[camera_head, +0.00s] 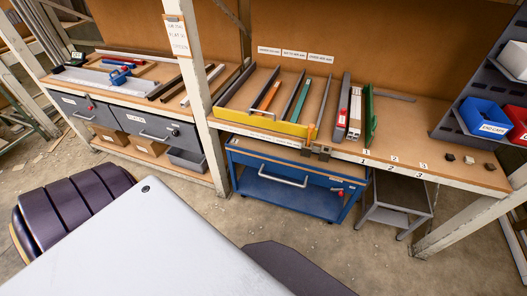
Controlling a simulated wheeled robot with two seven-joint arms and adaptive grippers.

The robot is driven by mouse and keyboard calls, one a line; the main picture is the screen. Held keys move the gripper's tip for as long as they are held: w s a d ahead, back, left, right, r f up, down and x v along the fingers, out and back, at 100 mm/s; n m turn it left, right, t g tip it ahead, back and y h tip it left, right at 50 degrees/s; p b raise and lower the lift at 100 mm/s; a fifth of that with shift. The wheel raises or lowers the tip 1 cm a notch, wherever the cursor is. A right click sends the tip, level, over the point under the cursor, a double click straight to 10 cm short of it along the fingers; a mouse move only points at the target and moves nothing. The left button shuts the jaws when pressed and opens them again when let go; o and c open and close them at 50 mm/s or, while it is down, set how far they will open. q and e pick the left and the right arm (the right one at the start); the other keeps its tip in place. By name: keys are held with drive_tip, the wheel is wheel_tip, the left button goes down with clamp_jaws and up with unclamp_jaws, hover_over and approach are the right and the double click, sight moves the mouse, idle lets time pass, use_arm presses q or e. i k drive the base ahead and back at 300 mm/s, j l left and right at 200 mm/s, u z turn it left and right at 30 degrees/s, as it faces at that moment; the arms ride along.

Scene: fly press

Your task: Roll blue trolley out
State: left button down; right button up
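The blue trolley (290,199) stands under the workbench, in the middle of the camera_head view. It has a wooden top panel, a drawer front with a pale bar handle (279,177) and an open lower shelf. A small red part (340,193) shows at its right end. Its front is at about the bench's front edge, and its rear is hidden under the bench. Neither of my grippers is in view.
The workbench (430,170) carries rails, strips and a yellow-fronted rack (264,122). A post (193,90) stands left of the trolley, and a grey step stool (396,201) stands close on its right. Bare floor (340,250) lies in front. My own body fills the lower left.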

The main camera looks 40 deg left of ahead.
sight(296, 163)
drive_tip(key=u, duration=1)
